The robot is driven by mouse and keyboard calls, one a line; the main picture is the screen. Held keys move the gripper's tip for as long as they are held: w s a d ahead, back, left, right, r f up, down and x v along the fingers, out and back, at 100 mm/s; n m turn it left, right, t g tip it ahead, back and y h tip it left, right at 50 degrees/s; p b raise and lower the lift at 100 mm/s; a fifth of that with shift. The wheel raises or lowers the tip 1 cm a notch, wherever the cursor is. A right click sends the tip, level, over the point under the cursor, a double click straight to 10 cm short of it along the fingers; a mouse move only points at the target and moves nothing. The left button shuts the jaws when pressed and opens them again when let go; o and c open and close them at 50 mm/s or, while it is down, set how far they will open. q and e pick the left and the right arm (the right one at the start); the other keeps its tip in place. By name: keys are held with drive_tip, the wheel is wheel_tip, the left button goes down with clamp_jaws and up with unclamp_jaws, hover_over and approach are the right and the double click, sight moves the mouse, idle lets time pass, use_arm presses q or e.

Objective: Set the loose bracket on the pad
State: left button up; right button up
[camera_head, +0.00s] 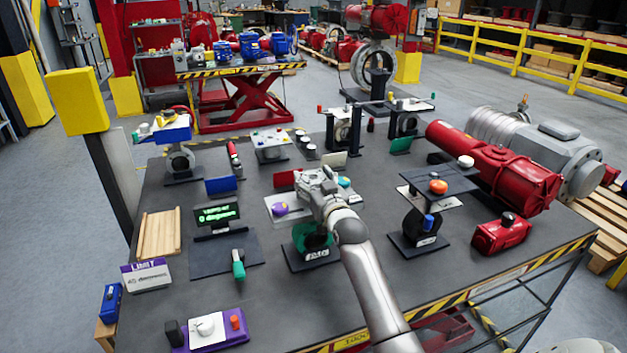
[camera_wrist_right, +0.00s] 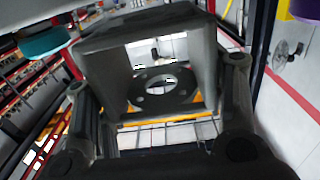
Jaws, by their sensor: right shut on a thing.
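My right gripper (camera_head: 318,183) is shut on a grey bracket (camera_wrist_right: 143,38), which sits between its fingers in the right wrist view. The bracket has an open frame and a flange with a round hole and smaller holes. In the head view the gripper hides most of it. The gripper is over a pale plate (camera_head: 300,212) on a stand with a label that seems to read PAD (camera_head: 316,254). A purple knob (camera_head: 279,209) and a teal knob (camera_head: 344,182) are on either side. I cannot tell whether the bracket touches the plate. My left gripper is not in view.
A dark-topped stand with an orange knob (camera_head: 438,187) is close on the right. A red actuator (camera_head: 490,165) lies behind it. A green-lettered display (camera_head: 217,214) and a green-handled tool (camera_head: 238,264) are to the left. The table front (camera_head: 290,305) has bare room.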

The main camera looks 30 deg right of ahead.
drive_tip(key=shift+f+b, duration=0.35)
drive_tip(key=shift+f, duration=0.2)
drive_tip(key=o, duration=1.4)
drive_tip(key=shift+f, duration=0.2)
drive_tip(key=v, duration=1.2)
drive_tip(key=shift+r, duration=0.2)
drive_tip(key=shift+a, duration=0.1)
